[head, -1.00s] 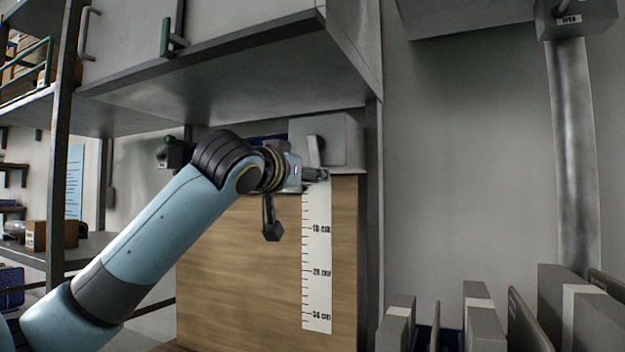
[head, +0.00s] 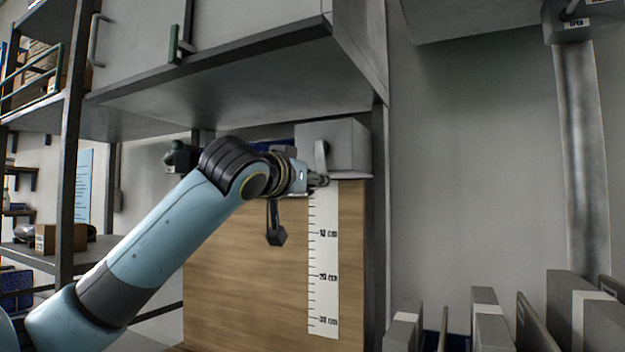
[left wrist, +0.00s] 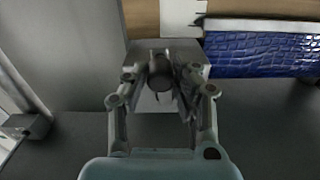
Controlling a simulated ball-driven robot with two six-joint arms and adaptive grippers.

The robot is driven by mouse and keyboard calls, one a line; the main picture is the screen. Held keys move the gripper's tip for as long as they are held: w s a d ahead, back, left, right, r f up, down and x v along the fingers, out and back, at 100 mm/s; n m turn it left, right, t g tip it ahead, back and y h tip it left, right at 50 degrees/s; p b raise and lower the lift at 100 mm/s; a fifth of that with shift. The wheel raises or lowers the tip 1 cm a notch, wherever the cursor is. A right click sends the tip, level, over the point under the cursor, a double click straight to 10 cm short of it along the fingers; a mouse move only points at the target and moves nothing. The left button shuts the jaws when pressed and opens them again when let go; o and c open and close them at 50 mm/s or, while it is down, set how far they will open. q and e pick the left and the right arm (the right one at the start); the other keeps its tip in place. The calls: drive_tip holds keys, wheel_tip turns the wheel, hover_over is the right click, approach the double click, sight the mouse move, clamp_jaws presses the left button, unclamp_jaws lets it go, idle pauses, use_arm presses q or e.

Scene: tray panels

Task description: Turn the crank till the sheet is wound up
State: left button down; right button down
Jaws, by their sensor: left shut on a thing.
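The grey crank box (head: 352,147) sits at the top of the wooden panel, under the cabinet. Its light crank arm (head: 320,154) hangs down on the box's front. My left gripper (head: 319,182) is shut on the crank handle at the lower end of that arm. In the left wrist view, my left gripper (left wrist: 160,90) has the dark round handle (left wrist: 160,72) between its fingers. The blue sheet (left wrist: 265,53) shows beside the box there; in the head view only a thin strip shows behind my arm. My right gripper is not in view.
A white centimetre scale (head: 323,265) runs down the wooden panel (head: 240,280) below the crank. A cabinet (head: 230,80) overhangs my arm closely. Grey upright boards (head: 490,320) stand at the lower right.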

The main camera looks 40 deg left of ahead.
use_arm(q)
drive_tip(key=shift+s+a+m+p, duration=0.1)
drive_tip(key=shift+a+m+p, duration=0.25)
drive_tip(key=shift+m, duration=0.25)
drive_tip(key=c, duration=1)
unclamp_jaws()
drive_tip(key=shift+c, duration=0.2)
drive_tip(key=shift+s, duration=0.1)
drive_tip(key=v, duration=0.7)
drive_tip(key=shift+s, duration=0.2)
